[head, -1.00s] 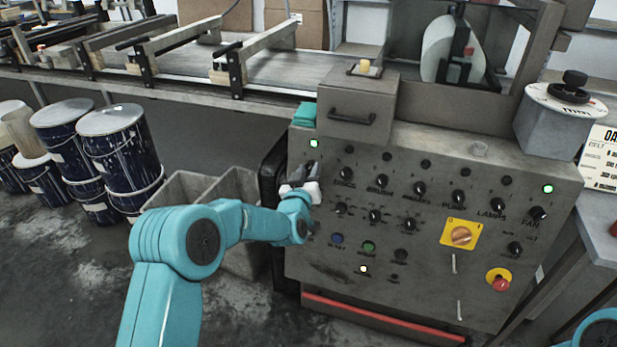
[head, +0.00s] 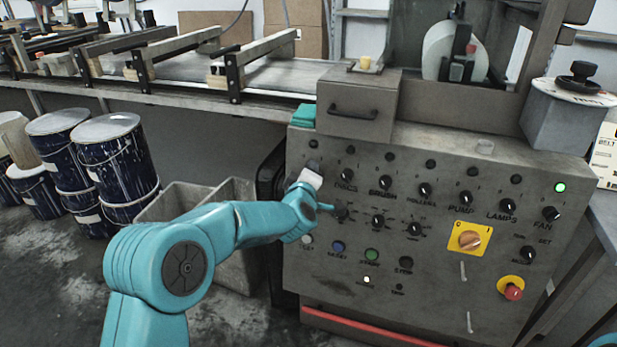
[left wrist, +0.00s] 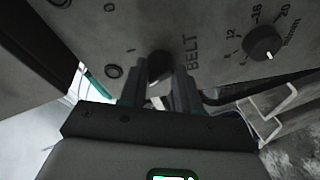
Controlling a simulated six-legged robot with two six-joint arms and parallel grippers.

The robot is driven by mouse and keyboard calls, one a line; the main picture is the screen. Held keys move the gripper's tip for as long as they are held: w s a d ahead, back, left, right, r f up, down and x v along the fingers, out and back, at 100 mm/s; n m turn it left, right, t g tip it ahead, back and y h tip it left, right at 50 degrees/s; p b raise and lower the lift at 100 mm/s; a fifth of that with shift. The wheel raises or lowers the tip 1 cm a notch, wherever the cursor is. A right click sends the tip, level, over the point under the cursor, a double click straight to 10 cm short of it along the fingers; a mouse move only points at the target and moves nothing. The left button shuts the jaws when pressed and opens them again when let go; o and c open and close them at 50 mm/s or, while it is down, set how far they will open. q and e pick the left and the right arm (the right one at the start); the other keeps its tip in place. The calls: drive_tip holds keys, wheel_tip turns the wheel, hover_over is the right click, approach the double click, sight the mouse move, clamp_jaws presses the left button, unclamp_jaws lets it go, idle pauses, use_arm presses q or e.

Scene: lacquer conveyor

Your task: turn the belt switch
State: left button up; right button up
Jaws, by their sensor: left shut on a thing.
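The belt switch (left wrist: 159,66) is a dark round knob beside the word BELT, seen in the left wrist view. My left gripper (left wrist: 160,82) is shut on it, with a finger on either side. In the head view my left gripper (head: 312,167) is against the upper left of the grey control panel (head: 330,262) and hides the switch. The small lamp (head: 313,144) above the switch is dark. My right gripper is not in view.
A row of other knobs, such as the disks knob (head: 346,174), runs to the right. The fan lamp (head: 560,187) glows green. A yellow-plated rotary switch (head: 469,240) and a red button (head: 513,292) sit lower right. Paint drums (head: 115,160) stand at left.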

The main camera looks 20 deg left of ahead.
use_arm(q)
drive_tip(key=shift+n, duration=0.5)
drive_tip(key=o, duration=1)
drive_tip(key=shift+o, duration=0.2)
drive_tip(key=v, duration=1.6)
drive_tip(key=shift+r, duration=0.25)
drive_tip(key=shift+s, duration=0.1)
